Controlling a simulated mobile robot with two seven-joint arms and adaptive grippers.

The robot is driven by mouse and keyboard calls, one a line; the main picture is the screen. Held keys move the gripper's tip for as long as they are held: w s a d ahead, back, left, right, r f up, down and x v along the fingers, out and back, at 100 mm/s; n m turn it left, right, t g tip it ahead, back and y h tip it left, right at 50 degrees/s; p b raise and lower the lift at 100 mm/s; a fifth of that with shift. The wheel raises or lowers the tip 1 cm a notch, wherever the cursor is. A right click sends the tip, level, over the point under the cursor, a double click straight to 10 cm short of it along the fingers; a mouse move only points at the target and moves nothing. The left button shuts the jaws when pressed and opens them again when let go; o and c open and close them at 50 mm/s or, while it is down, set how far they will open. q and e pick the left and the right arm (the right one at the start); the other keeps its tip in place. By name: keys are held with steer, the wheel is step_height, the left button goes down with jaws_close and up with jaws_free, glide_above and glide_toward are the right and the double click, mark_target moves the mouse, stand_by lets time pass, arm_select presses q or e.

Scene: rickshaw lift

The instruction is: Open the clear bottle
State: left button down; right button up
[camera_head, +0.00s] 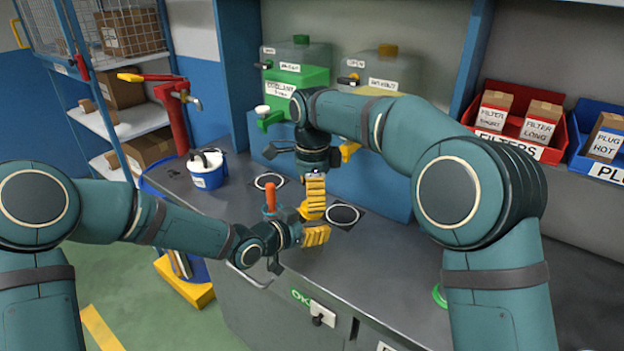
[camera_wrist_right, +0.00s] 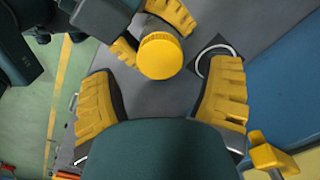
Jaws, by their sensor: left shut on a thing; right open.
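A round yellow cap (camera_wrist_right: 160,55) faces up in the right wrist view. I take it to be the clear bottle's cap; the bottle's body is hidden below it. In the head view the cap (camera_head: 307,211) shows between my two grippers. My left gripper (camera_head: 316,236) is low over the workbench and shut on what appears to be the bottle, just under the cap. Its yellow fingers also show beside the cap in the right wrist view. My right gripper (camera_head: 315,193) points down above the cap. It is open, with one finger on each side and a gap to the cap.
An orange-topped item (camera_head: 270,197) stands just left of the grippers. A white-and-blue tub (camera_head: 207,169) sits at the bench's left. Green (camera_head: 296,82) and yellowish (camera_head: 387,72) dispenser tanks stand behind. Red (camera_head: 515,128) and blue (camera_head: 580,150) bins hold boxes at right. The bench's right middle is mostly clear.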

steer(key=shift+f, duration=1.7)
steer(key=c, duration=1.3)
steer(key=n, duration=0.4)
steer(key=shift+n, duration=0.3)
steer(key=n, duration=0.3)
steer(key=shift+n, duration=0.4)
steer(key=n, duration=0.8)
steer(key=shift+n, duration=0.3)
